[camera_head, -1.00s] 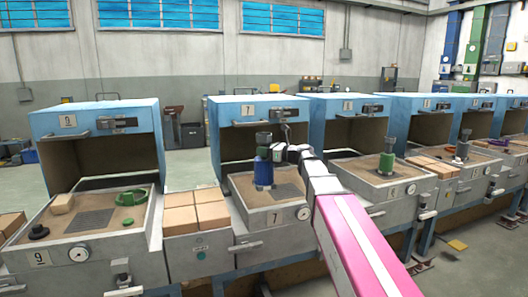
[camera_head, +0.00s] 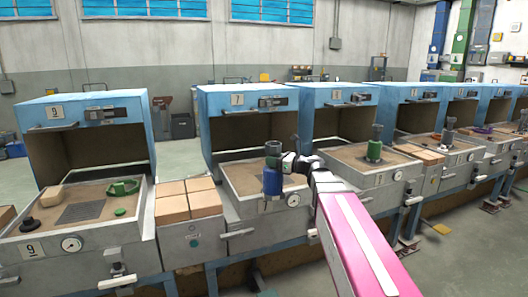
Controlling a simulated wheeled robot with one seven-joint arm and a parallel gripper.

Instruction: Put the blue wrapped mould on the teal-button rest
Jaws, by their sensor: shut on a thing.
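The blue wrapped mould (camera_head: 272,181) has a dark grey top and stands upright in my gripper (camera_head: 275,163). The gripper is shut on it from the right, and its fingers are partly hidden. The mould shows over the front edge of the station 7 tray (camera_head: 237,207) and covers part of its front panel. I cannot tell its exact height. The teal-button rest (camera_head: 185,188) is a block of tan bricks left of that tray, with a round teal button (camera_head: 194,243) on its grey front. The mould is to the right of these bricks, apart from them. The brick top is bare.
Station 9 tray (camera_head: 75,220), on the left, holds a green ring (camera_head: 122,187), a tan block and a black knob. Another brick rest (camera_head: 420,153) lies farther right. Blue-hooded furnaces line the back.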

